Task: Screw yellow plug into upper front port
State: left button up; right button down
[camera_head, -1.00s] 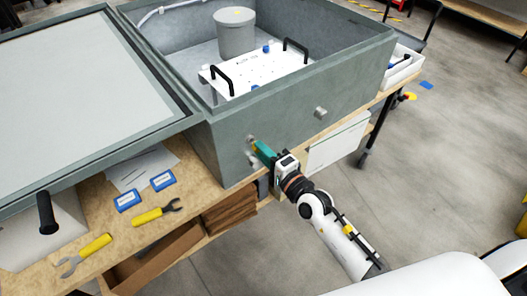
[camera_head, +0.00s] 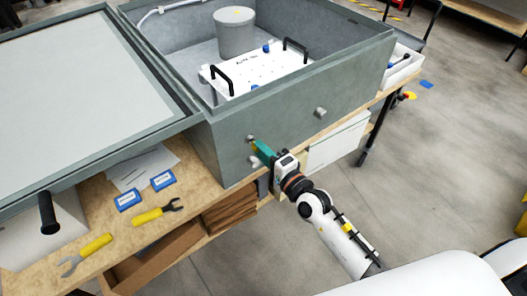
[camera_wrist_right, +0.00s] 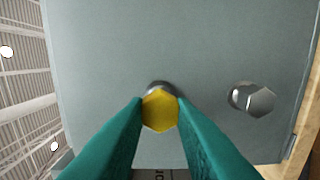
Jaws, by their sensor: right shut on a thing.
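The yellow plug (camera_wrist_right: 159,110), with a hex head, sits between the green fingertips of my right gripper (camera_wrist_right: 160,113), which is shut on it. The plug lines up with the upper front port (camera_wrist_right: 160,87) on the grey-green case wall, its metal rim showing just behind the plug. Whether the thread is engaged is hidden by the head. In the head view, my right gripper (camera_head: 260,149) reaches the case front beside the upper port (camera_head: 250,138). A silver hex fitting (camera_wrist_right: 252,98) is at the lower port. My left gripper is not in view.
The open case (camera_head: 300,125) stands on a wooden bench, with a white panel with black handles (camera_head: 255,75) inside. Another metal fitting (camera_head: 320,112) is farther right on its front. Yellow wrenches (camera_head: 158,212) and blue boxes (camera_head: 128,200) lie left. Open floor is at right.

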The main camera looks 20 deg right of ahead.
jog(key=shift+w+a, duration=0.2)
jog(key=shift+w, duration=0.35)
dwell(0.7)
jog(key=c, duration=1.8)
grip_release()
grip_shut()
jog(key=m+p, duration=0.4)
jog(key=m, duration=2)
jog(key=shift+w, duration=0.1)
jog(key=shift+o, duration=2.3)
grip_release()
